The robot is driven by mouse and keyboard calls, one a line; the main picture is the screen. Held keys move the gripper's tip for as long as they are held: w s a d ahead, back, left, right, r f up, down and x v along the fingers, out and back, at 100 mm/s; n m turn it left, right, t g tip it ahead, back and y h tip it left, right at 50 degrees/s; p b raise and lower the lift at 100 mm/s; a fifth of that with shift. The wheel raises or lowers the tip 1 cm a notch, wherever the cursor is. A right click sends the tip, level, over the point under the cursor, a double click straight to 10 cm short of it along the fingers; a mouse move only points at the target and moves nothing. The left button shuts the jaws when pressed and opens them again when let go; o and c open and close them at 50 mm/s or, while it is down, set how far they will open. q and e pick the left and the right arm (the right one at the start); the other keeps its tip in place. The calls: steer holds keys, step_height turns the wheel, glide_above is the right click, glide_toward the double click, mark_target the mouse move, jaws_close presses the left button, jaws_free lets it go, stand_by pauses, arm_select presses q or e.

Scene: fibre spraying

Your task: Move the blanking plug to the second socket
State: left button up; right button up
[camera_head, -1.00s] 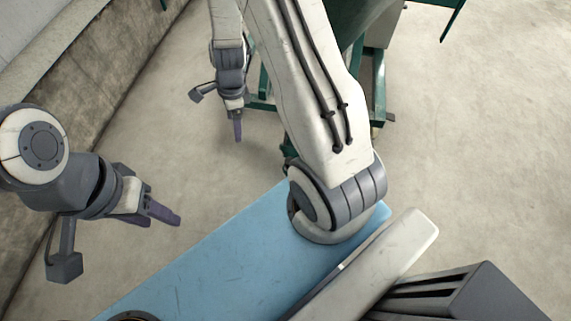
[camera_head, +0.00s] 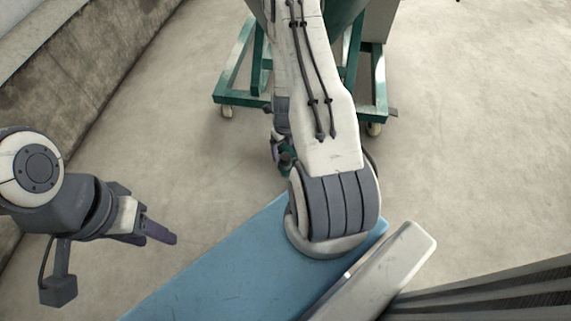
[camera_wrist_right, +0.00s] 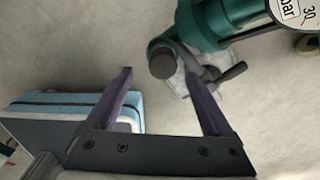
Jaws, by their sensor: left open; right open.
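In the right wrist view, a dark round cap (camera_wrist_right: 162,61) sits at the end of a green fitting (camera_wrist_right: 230,20). It may be the blanking plug, but I cannot tell for sure. My right gripper (camera_wrist_right: 160,92) is open and empty, and the cap shows between and beyond its purple fingers, apart from them. The second socket cannot be made out. In the head view my right gripper is mostly hidden behind my own forearm. My left gripper (camera_head: 158,232) is open and empty over the floor at the left.
A green wheeled frame (camera_head: 240,98) stands at the top of the head view. A pressure gauge (camera_wrist_right: 296,8) and a dark lever (camera_wrist_right: 230,74) are near the fitting. A concrete wall (camera_head: 75,95) runs along the left.

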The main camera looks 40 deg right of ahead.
mark_target(286, 156)
steer(key=f+b, duration=0.4)
steer(key=f, duration=0.1)
steer(key=shift+w+d+f, duration=0.1)
steer(key=shift+d+f, duration=0.05)
steer(key=shift+d, duration=0.05)
jaws_close()
